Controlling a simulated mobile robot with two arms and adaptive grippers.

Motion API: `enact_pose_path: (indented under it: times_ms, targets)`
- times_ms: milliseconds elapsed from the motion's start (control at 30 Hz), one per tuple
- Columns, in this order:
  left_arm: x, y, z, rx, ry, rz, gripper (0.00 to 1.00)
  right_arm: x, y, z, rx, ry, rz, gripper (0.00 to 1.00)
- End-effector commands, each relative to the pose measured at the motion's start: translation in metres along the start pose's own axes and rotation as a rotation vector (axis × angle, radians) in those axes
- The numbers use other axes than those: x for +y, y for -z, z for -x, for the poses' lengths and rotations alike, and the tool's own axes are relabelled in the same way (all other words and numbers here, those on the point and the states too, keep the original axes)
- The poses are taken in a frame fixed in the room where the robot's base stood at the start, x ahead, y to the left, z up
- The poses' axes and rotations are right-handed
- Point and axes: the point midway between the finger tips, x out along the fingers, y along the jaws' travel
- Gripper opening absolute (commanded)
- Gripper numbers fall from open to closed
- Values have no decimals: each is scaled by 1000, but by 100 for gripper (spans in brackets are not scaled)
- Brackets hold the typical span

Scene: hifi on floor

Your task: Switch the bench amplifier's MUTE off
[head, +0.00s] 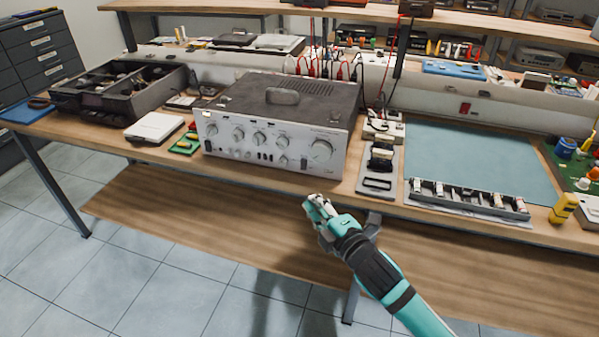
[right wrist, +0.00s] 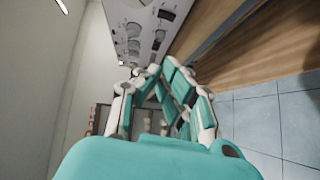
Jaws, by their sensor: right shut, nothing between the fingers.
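The bench amplifier (head: 275,120) is a silver-fronted box with a dark top, standing on the wooden bench in the head view. Its front has several round knobs and small switches; the labels are too small to read, so I cannot tell which is MUTE or how it is set. Its front panel (right wrist: 133,22) also shows at the top of the right wrist view. My right gripper (head: 314,205) is shut and empty, in front of and below the amplifier's lower right front, apart from it. It also shows in the right wrist view (right wrist: 160,72). My left gripper is not in view.
A black parts tray (head: 118,105) and a white box (head: 154,127) lie left of the amplifier. The bench's front edge runs below the amplifier; the space in front is free.

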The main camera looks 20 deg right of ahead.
Motion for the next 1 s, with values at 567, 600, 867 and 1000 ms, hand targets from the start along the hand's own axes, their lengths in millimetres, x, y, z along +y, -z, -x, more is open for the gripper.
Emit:
enact_pose_path:
  times_ms: [567,600,867,1000]
  targets:
    - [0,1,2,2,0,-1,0,2,0,-93,0,-3,-3,0]
    - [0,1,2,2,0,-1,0,2,1,-101,1,-3,-3,0]
    - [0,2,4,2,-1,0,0,1,-23,-124,0,-1,0,0]
    - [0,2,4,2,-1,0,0,1,-27,-128,1,-2,-1,0]
